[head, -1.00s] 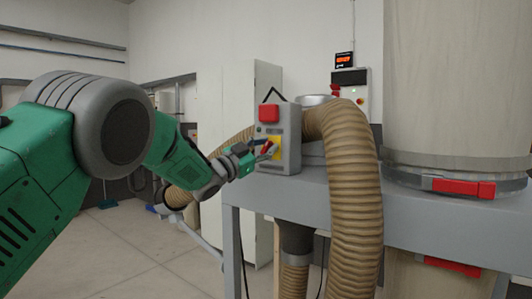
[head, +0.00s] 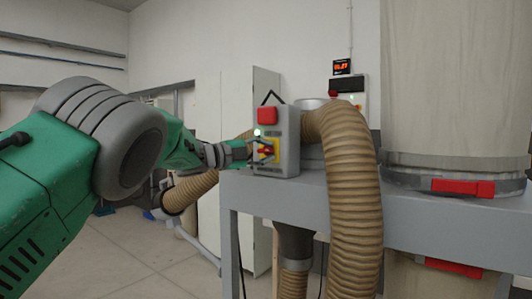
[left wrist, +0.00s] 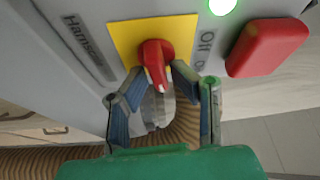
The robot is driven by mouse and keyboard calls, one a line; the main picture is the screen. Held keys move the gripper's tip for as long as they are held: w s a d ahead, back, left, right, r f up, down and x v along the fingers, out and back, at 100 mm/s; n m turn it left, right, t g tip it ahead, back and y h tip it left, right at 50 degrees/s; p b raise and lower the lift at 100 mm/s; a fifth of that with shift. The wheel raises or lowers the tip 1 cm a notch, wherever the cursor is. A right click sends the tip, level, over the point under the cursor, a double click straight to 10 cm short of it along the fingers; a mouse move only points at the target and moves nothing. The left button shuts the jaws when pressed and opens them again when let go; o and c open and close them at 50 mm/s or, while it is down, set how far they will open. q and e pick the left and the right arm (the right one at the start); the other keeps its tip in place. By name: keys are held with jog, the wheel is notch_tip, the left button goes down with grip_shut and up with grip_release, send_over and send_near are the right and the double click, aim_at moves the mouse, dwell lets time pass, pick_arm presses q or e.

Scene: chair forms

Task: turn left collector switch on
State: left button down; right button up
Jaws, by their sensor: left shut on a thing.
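The collector switch is a red knob (left wrist: 154,52) on a yellow plate (left wrist: 125,38), on the front of a grey box (head: 287,158). In the left wrist view the white mark on the knob points toward the gripper, with "Off" lettering to the right of the plate. A green light (head: 257,132) glows on the box, and it also shows in the left wrist view (left wrist: 221,6). My left gripper (head: 259,150) is shut on the knob, with a fingertip on each side of it in the left wrist view (left wrist: 159,74). My right gripper is not in view.
A large red button (head: 267,115) sits above the knob. The box stands on a grey metal frame (head: 330,198), beside a ribbed tan hose (head: 352,190). A collector bag (head: 445,80) with a red latch (head: 463,187) stands at the right.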

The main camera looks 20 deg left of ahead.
pick_arm(q)
jog(key=shift+m, duration=0.7)
jog(key=c, duration=1.6)
grip_release()
jog(key=shift+w+f, duration=0.1)
jog(key=shift+w, duration=0.05)
